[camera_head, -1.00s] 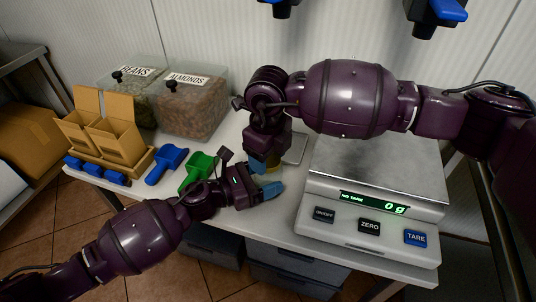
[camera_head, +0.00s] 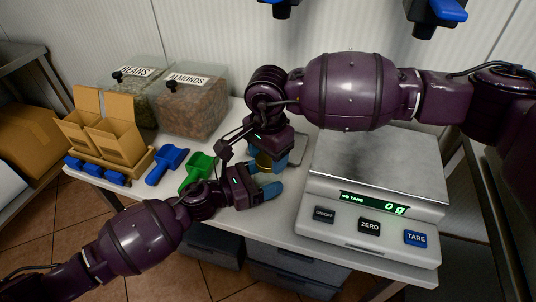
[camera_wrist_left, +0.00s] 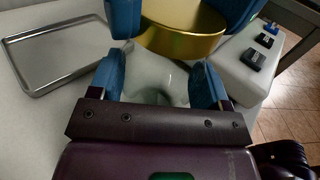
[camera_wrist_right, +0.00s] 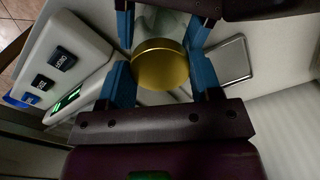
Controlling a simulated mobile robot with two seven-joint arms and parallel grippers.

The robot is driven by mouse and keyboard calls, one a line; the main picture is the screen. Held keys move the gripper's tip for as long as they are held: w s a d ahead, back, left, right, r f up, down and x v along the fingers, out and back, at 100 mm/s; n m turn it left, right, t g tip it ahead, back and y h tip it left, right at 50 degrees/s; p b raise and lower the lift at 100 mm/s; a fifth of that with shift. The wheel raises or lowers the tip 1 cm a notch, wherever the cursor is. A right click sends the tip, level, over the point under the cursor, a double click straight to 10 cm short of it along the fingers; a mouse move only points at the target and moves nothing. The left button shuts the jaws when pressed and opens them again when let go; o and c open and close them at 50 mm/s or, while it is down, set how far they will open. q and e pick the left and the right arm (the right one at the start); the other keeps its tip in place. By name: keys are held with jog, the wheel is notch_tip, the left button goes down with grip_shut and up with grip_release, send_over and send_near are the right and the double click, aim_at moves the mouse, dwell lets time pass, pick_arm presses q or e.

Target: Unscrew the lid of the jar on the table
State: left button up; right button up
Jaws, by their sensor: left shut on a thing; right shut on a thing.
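The jar has a gold lid (camera_wrist_right: 160,64) and a clear glass body (camera_wrist_left: 155,78). My left gripper (camera_wrist_left: 168,82) is shut on the glass body from the side, below the lid. My right gripper (camera_wrist_right: 155,72) comes from above, its blue fingers on either side of the gold lid and shut on it. In the head view my right gripper (camera_head: 268,158) is just above my left gripper (camera_head: 262,182).
A scale (camera_head: 370,210) stands right of the jar. A metal tray (camera_wrist_left: 62,52) lies beside the jar. Green (camera_head: 197,170) and blue (camera_head: 166,163) scoops, cardboard boxes (camera_head: 112,135) and bins of beans (camera_head: 128,82) and almonds (camera_head: 190,105) are to the left.

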jog(key=n, duration=0.4)
jog(key=shift+n, duration=0.3)
jog(key=n, duration=0.8)
jog(key=shift+r+n, duration=0.1)
jog(key=shift+n, duration=0.2)
jog(key=n, duration=0.5)
jog(key=shift+r, duration=0.45)
jog(key=shift+r, duration=0.65)
